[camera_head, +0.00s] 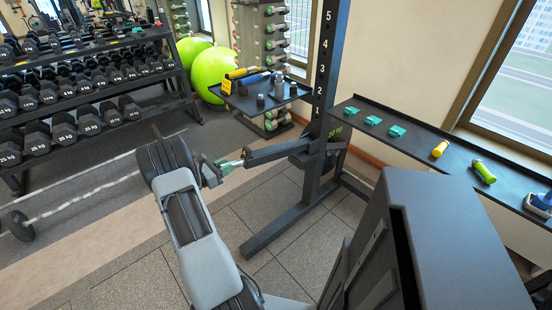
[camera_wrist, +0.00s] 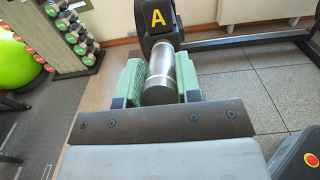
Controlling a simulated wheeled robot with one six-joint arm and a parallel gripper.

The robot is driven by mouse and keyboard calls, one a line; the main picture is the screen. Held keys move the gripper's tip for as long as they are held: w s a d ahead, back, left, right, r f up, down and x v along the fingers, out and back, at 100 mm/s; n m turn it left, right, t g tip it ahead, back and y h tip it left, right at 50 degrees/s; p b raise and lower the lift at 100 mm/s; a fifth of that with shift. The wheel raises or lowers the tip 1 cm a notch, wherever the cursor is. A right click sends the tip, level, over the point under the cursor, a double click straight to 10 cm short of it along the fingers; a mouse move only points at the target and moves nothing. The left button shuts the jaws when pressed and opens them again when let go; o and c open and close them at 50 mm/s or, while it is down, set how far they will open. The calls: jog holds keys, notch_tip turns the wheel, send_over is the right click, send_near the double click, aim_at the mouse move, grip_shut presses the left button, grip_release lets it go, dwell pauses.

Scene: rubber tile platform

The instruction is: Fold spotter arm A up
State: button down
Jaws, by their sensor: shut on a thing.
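Spotter arm A (camera_head: 278,151) is a dark bar that sticks out to the left from the black rack upright (camera_head: 325,75) in the head view, looking roughly level. In the wrist view its dark end block (camera_wrist: 157,20) carries a yellow letter A. A silver cylindrical grip (camera_wrist: 160,67) comes from that block towards me. My gripper (camera_head: 232,164) is at the arm's free end. Its green fingers, seen in the wrist view (camera_wrist: 158,80), are on both sides of the silver grip and shut on it. The grip's near end is dark.
A dumbbell rack (camera_head: 85,75) stands at the left, and a barbell (camera_head: 80,208) lies before it. A small tray (camera_head: 262,98) with bottles is behind the spotter arm. A dark shelf (camera_head: 405,140) with small items runs along the right wall. Tiled floor around the rack foot is clear.

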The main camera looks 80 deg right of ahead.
jog(key=s+d+r+p, duration=0.2)
jog(key=r+p, duration=0.3)
jog(key=r, duration=0.5)
jog(key=shift+s+d+r+p, duration=0.2)
jog(key=shift+d+r+p, duration=0.2)
jog(key=shift+d, duration=0.25)
jog(key=s+d+r+p, duration=0.4)
jog(key=d+r+p, duration=0.2)
jog(key=r, duration=0.5)
jog(key=shift+s+d, duration=0.25)
jog(key=shift+s, duration=0.15)
jog(key=s+d+r+p, duration=0.3)
jog(key=s+d+r, duration=0.3)
jog(key=d+r, duration=0.2)
jog(key=shift+s+d+r+p, duration=0.2)
jog(key=shift+d+r+p, duration=0.05)
jog(key=shift+d+p, duration=0.05)
jog(key=shift+r, duration=0.1)
